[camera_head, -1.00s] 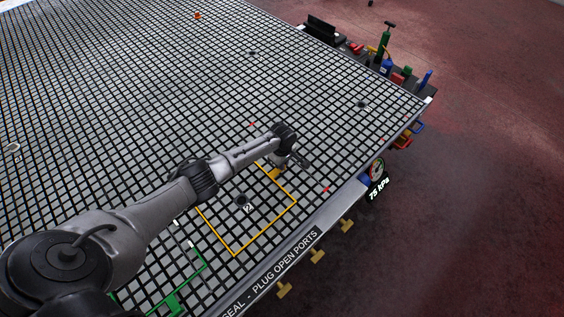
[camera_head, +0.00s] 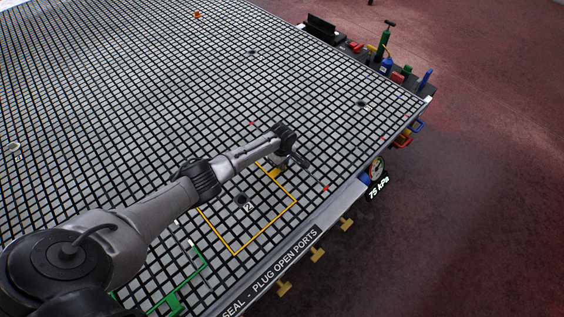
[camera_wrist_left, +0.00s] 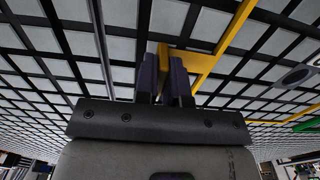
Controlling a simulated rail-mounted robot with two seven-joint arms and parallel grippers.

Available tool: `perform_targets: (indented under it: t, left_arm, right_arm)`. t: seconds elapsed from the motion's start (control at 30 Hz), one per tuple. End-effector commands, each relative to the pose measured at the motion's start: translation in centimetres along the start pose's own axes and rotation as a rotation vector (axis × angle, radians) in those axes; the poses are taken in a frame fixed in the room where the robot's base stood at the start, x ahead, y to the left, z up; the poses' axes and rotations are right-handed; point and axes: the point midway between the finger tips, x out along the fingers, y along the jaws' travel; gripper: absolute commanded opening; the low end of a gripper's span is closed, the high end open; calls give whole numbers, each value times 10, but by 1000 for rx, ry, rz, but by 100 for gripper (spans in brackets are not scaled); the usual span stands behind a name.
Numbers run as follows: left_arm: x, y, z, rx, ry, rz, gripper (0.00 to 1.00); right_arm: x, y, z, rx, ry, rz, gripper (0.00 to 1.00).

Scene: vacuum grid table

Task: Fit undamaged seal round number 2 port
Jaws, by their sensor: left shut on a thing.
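A yellow square seal (camera_head: 266,228) lies on the grid table around the number 2 port (camera_head: 243,199). Its upper-left side is partly hidden by my left arm. My left gripper (camera_head: 279,170) is at the seal's upper corner, close to the grid. In the left wrist view its dark fingers (camera_wrist_left: 166,80) are shut on a yellow tab (camera_wrist_left: 163,55) of the seal. A dark round port (camera_wrist_left: 298,76) shows to the right there. A green seal (camera_head: 184,294) lies at the lower left, partly hidden by my arm. My right gripper is not in view.
A thin grey strip with a red end (camera_head: 326,189) lies just right of my gripper. A 75 kPa gauge (camera_head: 376,168) and yellow T-handles (camera_head: 317,255) are along the table's edge. Bottles and tools (camera_head: 386,66) stand beyond the far right edge. The upper grid is mostly clear.

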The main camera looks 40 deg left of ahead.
Motion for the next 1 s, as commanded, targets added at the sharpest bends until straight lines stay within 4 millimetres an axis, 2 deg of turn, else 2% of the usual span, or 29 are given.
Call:
perform_targets:
  t: [0.33, 0.37, 0.63, 0.87, 1.0]
  left_arm:
    - [0, 0, 0, 0, 0, 0, 0]
    - [0, 0, 0, 0, 0, 0, 13]
    - [0, 0, 0, 0, 1, 0, 39]
    - [0, 0, 0, 0, 0, 0, 40]
    - [-9, 0, 0, 0, 0, 1, 40]
  right_arm:
    - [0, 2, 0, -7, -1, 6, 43]
    - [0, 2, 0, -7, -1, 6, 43]
    - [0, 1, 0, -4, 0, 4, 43]
    - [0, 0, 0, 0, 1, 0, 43]
    - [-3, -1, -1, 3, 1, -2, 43]
